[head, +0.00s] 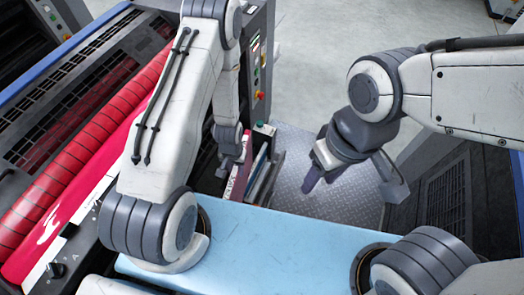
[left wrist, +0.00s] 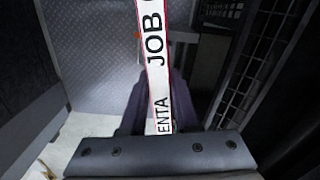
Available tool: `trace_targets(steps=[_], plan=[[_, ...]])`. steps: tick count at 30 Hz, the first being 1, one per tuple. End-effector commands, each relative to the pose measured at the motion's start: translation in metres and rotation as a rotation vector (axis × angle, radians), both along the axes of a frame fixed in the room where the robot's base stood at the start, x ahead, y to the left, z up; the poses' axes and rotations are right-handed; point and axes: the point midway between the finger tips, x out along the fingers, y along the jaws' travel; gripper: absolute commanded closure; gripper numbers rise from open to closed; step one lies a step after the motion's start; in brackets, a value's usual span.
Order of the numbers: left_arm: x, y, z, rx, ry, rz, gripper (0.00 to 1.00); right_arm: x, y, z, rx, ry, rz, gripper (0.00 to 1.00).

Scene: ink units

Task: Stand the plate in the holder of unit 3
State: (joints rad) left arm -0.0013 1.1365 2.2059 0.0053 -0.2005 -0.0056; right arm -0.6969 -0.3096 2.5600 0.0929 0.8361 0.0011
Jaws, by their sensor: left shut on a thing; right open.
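The plate (head: 238,182) is dark red with a pale printed edge. It stands upright in the head view, below my left gripper (head: 234,155). In the left wrist view its white edge strip (left wrist: 154,50) reads JOB and ENTA and runs between the fingers (left wrist: 158,110), which are shut on it. A dark holder (head: 275,170) with a pale blue upright edge in it is just right of the plate; whether the plate touches it I cannot tell. My right gripper (head: 313,177) is open and empty, farther right above the metal floor plate.
The press with red rollers (head: 80,150) fills the left side. A control panel (head: 257,65) with coloured buttons rises behind the holder. A light blue surface (head: 270,235) lies in front. Treadplate floor (head: 300,215) is open to the right, beside a dark ribbed unit (head: 445,195).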

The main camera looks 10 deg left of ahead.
Motion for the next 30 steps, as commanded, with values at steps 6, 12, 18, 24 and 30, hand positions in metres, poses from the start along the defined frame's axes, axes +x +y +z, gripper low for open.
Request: trace_targets(steps=[6, 12, 18, 24, 30], plan=[[0.0, 0.001, 0.034, 0.0, 0.0, 0.003, 1.0, 0.0, 0.0, 0.034, 0.0, 0.0, 0.0, 0.5], [-0.001, 0.003, 0.048, 0.0, 0.0, 0.006, 1.0, 0.0, 0.0, 0.048, 0.0, 0.0, 0.001, 0.5], [0.0, 0.001, 0.053, 0.0, 0.0, 0.046, 1.0, 0.0, 0.0, 0.052, 0.001, -0.001, 0.001, 0.5], [0.003, -0.003, 0.055, 0.0, -0.002, 0.182, 1.0, 0.0, 0.0, 0.052, 0.0, 0.0, 0.001, 0.5], [0.006, -0.008, 0.058, 0.001, -0.001, 0.393, 1.0, 0.0, 0.0, 0.052, 0.0, 0.0, 0.001, 0.5]])
